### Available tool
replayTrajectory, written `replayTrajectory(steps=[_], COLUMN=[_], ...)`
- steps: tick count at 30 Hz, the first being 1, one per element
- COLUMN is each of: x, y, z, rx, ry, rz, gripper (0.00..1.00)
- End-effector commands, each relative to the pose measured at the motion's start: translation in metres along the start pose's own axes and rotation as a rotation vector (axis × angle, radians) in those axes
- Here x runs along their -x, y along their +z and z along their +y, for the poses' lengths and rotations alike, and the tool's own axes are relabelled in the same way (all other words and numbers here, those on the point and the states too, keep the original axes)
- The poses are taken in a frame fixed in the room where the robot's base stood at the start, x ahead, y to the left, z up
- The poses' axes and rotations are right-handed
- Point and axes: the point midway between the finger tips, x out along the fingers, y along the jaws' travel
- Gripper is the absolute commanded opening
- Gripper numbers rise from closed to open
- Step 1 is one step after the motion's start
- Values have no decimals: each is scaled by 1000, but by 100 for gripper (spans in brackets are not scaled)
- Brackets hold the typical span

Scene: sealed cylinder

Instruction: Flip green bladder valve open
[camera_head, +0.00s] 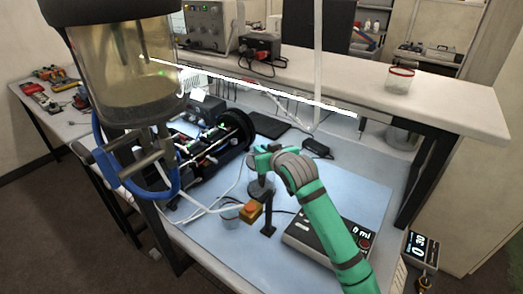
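I cannot clearly pick out the green bladder valve. Small green spots show on the black cylindrical rig (236,127) in the middle of the bench, but they are too small to identify. My gripper (260,163) is at the end of my green and grey arm, just right of and below the rig's round end.
A large clear tank (125,75) with a blue tube handle (172,183) hangs at the left front. The blue mat (362,197) is clear at right. A shelf (440,100) runs behind.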

Motion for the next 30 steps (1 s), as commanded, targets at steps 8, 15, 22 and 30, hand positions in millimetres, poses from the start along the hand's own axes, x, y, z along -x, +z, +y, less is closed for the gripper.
replayTrajectory(steps=[8, 15, 22, 30], x=[0, -1, -2, -2], y=[0, 0, 0, -1], z=[2, 1, 0, 0], rx=[15, 67, 131, 192], ry=[-41, -173, -332, -472], rz=[0, -1, -1, 0], gripper=[0, 0, 0, 0])
